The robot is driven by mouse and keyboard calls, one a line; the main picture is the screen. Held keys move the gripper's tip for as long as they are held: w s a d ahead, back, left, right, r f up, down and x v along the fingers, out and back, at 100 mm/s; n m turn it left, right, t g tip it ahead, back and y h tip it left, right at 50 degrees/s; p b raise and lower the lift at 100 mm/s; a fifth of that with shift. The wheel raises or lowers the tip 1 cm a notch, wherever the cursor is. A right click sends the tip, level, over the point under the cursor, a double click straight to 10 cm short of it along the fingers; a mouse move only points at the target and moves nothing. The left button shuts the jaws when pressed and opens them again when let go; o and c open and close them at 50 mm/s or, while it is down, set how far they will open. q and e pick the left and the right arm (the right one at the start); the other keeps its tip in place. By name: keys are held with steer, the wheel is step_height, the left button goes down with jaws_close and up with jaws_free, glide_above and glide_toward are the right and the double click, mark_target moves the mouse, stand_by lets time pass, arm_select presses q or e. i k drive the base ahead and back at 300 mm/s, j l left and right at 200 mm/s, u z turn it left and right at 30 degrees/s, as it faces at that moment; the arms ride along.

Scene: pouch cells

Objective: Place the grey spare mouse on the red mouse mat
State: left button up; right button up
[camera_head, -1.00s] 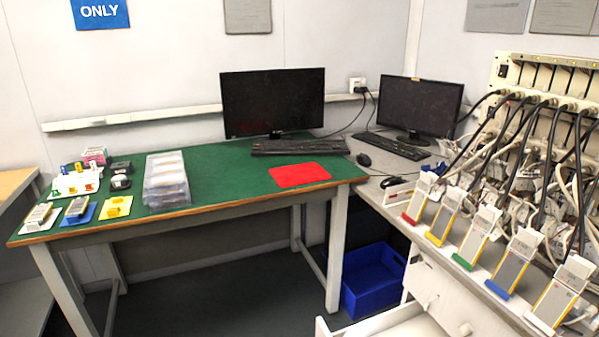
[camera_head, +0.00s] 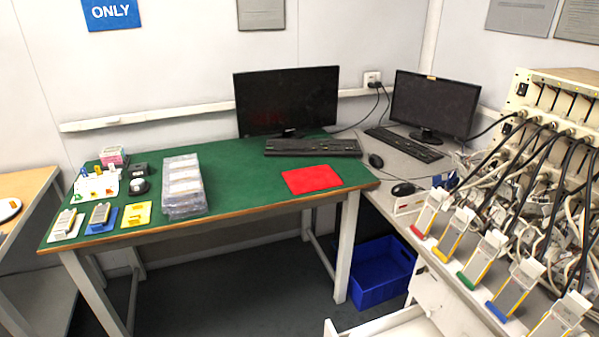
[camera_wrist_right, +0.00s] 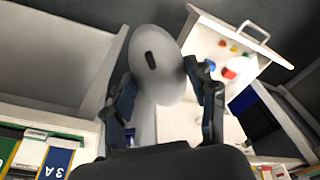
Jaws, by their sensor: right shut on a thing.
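The red mouse mat (camera_head: 311,180) lies flat and empty on the green-topped table, in front of a keyboard, near the table's right end. The grey spare mouse (camera_wrist_right: 154,62), a rounded grey body with a dark slot-shaped mark, shows in the right wrist view. My right gripper (camera_wrist_right: 160,76) is shut on it, with one dark finger at each side. The mouse is held up over an open drawer and the floor area, away from the mat. My grippers are not in the head view, and the left one is in neither view.
A black keyboard (camera_head: 313,147) and monitor (camera_head: 287,101) stand behind the mat. Clear plastic boxes (camera_head: 183,185) are stacked left of it, with bare green tabletop between. Black mice (camera_head: 376,161) lie on the grey side bench. An open white drawer (camera_wrist_right: 208,48) holds small coloured items.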

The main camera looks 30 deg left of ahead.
mark_target(312, 178)
steer(key=i+j+u, duration=0.65)
steer(key=i, duration=0.3)
steer(key=i+j+u, duration=0.3)
steer(key=i, duration=0.25)
steer(key=l, duration=0.1)
